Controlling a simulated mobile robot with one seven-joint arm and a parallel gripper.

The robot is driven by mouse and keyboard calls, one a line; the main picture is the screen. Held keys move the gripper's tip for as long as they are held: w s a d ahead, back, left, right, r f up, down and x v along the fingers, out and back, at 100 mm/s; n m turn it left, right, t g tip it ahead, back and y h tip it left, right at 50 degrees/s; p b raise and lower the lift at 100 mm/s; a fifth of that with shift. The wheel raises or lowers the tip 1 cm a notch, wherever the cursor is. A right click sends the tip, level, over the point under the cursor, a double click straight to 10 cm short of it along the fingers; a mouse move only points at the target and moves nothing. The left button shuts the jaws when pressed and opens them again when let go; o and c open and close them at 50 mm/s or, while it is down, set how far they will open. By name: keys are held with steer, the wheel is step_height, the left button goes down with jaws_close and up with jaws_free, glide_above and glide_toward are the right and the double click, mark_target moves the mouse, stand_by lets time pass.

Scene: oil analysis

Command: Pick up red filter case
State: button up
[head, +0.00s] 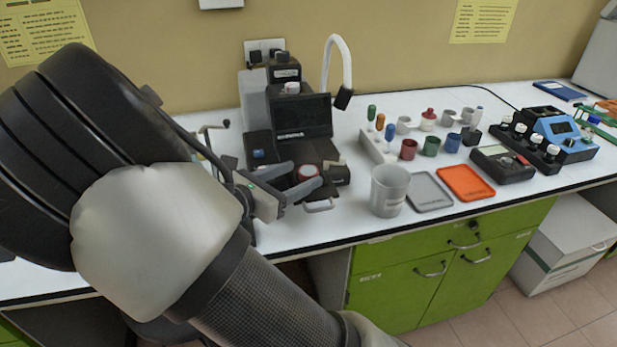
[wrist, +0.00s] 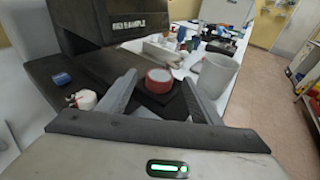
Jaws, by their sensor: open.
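The red filter case (head: 308,172) is a small round red piece with a pale top, sitting on the dark base of the black analyser (head: 302,117). In the wrist view the red filter case (wrist: 160,80) stands upright between and just beyond my fingers, with a clear gap to each. My gripper (head: 295,187) is open and empty, with its two grey fingers spread on either side of the case. The wrist view also shows my gripper (wrist: 158,95) from behind. Whether the fingertips reach around the case I cannot tell exactly.
A grey beaker (head: 388,190) stands right of the analyser, with a grey tray (head: 430,192) and an orange tray (head: 466,183) beyond. Several coloured cups and a blue device (head: 565,133) are farther right. The analyser's screen housing (wrist: 115,25) overhangs close by on the left.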

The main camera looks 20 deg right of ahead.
steer(key=shift+w+d+f, duration=0.15)
steer(key=shift+w+d, duration=0.25)
steer(key=shift+d, duration=0.2)
steer(key=c, duration=1.1)
steer(key=shift+c, duration=0.2)
